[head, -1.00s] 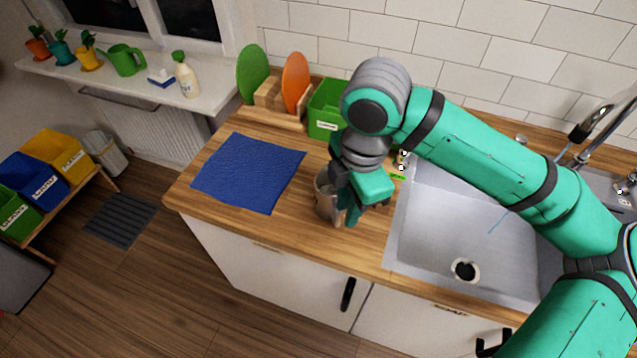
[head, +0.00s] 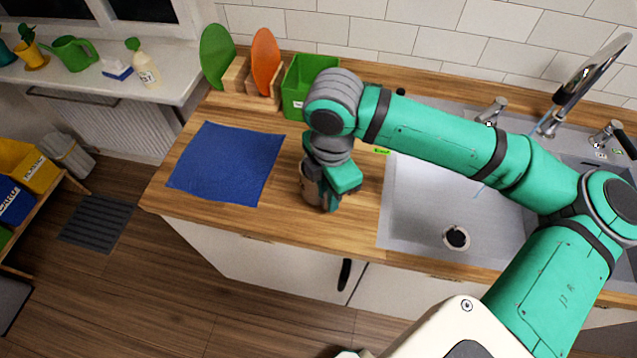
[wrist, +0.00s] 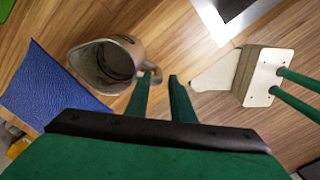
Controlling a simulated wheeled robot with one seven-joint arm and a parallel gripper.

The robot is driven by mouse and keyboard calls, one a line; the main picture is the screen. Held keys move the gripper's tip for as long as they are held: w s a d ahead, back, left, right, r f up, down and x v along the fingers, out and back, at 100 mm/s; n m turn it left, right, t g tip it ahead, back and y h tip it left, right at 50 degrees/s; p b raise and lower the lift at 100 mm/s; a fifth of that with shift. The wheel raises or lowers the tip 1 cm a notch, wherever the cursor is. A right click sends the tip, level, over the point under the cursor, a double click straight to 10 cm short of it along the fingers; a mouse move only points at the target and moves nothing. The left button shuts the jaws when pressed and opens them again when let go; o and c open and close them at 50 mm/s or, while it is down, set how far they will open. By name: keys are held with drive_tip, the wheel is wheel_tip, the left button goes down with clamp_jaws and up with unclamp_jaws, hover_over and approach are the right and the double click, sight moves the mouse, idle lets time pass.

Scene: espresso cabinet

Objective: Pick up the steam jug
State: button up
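The steam jug (head: 308,190) is a grey metal pitcher standing on the wooden counter, partly hidden behind my gripper in the head view. In the wrist view the jug (wrist: 107,62) is at upper left, its open mouth visible and its handle (wrist: 154,74) pointing right toward my fingers. My gripper (wrist: 162,77) has its two green fingers apart with a gap between them. The left fingertip is close to the handle; I cannot tell whether they touch. In the head view my gripper (head: 335,200) is low at the jug's right side.
A blue cloth (head: 226,163) lies left of the jug. The sink (head: 430,205) is to the right. A green bin (head: 300,85) and a board rack (head: 250,85) stand behind. The wrist view shows a pale block with green rods (wrist: 262,78) at right.

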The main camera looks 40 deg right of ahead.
drive_tip(key=shift+w+f, duration=0.1)
drive_tip(key=shift+f, duration=1.6)
clamp_jaws()
drive_tip(key=shift+r, duration=0.25)
